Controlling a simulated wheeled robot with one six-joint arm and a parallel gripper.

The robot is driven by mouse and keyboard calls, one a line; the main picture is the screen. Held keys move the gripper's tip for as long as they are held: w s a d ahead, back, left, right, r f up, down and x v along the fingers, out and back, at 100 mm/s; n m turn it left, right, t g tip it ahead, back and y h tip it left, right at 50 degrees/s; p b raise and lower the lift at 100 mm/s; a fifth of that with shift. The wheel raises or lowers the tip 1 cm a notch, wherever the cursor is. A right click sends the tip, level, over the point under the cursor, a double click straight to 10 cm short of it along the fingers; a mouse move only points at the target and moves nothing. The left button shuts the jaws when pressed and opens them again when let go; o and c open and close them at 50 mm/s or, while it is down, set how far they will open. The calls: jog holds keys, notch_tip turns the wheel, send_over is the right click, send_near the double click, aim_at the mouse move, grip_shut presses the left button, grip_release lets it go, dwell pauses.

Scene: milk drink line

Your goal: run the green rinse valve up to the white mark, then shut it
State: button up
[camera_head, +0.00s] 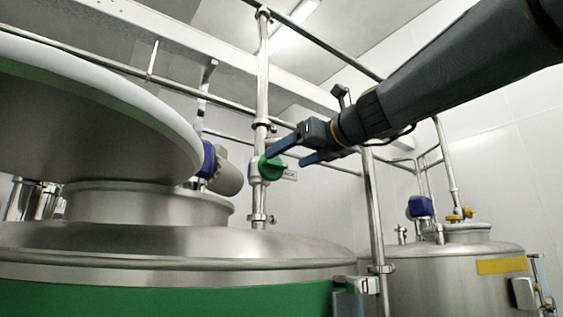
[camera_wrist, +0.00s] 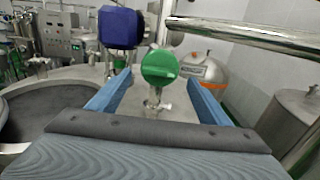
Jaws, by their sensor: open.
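The green rinse valve (camera_head: 272,168) is a round green knob on a vertical steel pipe above the near tank. In the wrist view the green valve knob (camera_wrist: 160,67) shows ahead, with a light raised bar across it. My gripper (camera_head: 287,154) is open, its blue fingers close to the knob from the right in the head view. In the wrist view my gripper (camera_wrist: 155,88) has its fingers apart, with the knob between and beyond their tips. I cannot tell whether they touch it. I cannot make out the white mark for certain.
A blue-capped motor (camera_head: 208,160) sits left of the valve; a blue box (camera_wrist: 121,27) shows near the left finger. A vertical steel pipe (camera_head: 262,90) and a steel rail (camera_wrist: 250,34) run close by. The near tank lid (camera_head: 150,240) lies below.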

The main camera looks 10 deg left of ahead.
aim_at(278, 163)
jog(key=p+x, duration=0.1)
jog(key=x, duration=0.3)
jog(key=shift+w+a, duration=0.25)
jog(key=shift+a, duration=0.05)
jog(key=c, duration=0.9)
